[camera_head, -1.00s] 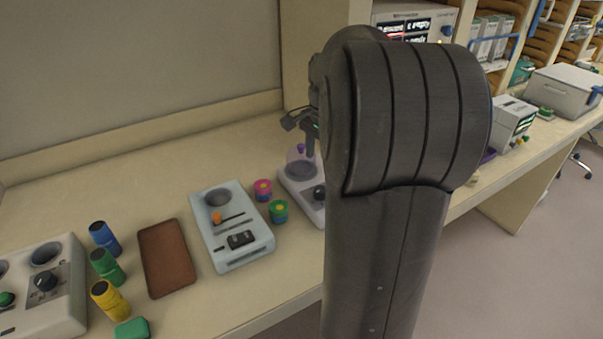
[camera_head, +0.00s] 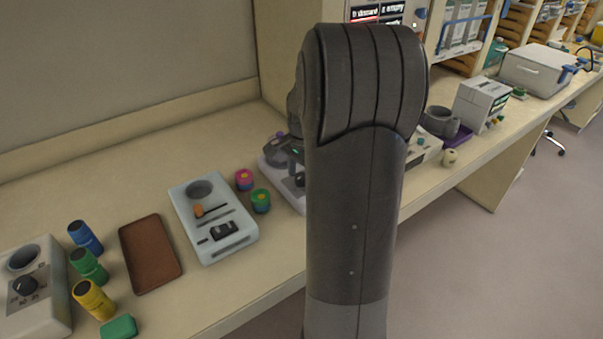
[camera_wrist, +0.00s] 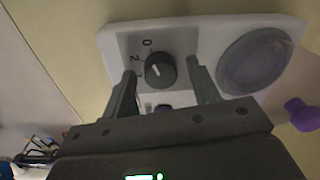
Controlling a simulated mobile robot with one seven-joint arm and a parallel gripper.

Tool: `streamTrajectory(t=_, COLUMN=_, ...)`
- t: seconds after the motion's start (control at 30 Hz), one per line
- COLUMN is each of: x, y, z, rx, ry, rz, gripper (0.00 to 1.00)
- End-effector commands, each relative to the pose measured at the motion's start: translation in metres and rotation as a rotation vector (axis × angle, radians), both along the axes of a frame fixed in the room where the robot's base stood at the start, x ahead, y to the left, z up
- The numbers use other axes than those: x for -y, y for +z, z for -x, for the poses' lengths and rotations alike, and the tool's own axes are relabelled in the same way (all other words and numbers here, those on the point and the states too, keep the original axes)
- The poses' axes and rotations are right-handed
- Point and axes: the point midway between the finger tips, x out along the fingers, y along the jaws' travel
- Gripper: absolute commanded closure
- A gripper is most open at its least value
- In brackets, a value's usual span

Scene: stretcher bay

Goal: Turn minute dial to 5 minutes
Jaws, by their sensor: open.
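The minute dial (camera_wrist: 160,70) is a round black knob with a light pointer line, set on a grey panel of a white device (camera_wrist: 198,44) in the wrist view. The printed marks 0 and 2 show beside it; other marks are hidden or unclear. My gripper (camera_wrist: 161,78) is open, with one finger on either side of the dial; I cannot tell whether either finger touches it. In the head view the device (camera_head: 280,183) is partly hidden behind my arm.
A purple knob (camera_wrist: 302,115) is at the right of the wrist view. In the head view, a pale blue device (camera_head: 234,252), a brown tray (camera_head: 150,254) and several coloured vials stand to the left. A grey machine (camera_head: 481,103) stands right.

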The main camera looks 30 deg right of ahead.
Motion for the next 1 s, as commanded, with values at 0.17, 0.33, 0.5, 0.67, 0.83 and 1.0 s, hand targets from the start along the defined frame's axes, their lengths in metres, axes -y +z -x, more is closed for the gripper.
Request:
streamTrajectory(t=0.17, x=0.0000, y=-0.0001, z=0.0000, rx=0.000, ry=0.000, rz=0.000, gripper=0.45)
streamTrajectory(t=0.33, x=0.0000, y=0.0002, z=0.0000, rx=0.000, ry=0.000, rz=0.000, gripper=0.56)
streamTrajectory(t=0.5, x=0.0000, y=0.0003, z=0.0000, rx=0.000, ry=0.000, rz=0.000, gripper=0.70)
streamTrajectory(t=0.67, x=0.0000, y=0.0004, z=0.0000, rx=0.000, ry=0.000, rz=0.000, gripper=0.83)
streamTrajectory(t=0.83, x=0.0000, y=0.0004, z=0.0000, rx=0.000, ry=0.002, rz=0.000, gripper=0.89)
streamTrajectory(t=1.0, x=-0.0001, y=0.0005, z=-0.0001, rx=0.000, ry=0.027, rz=0.000, gripper=0.89)
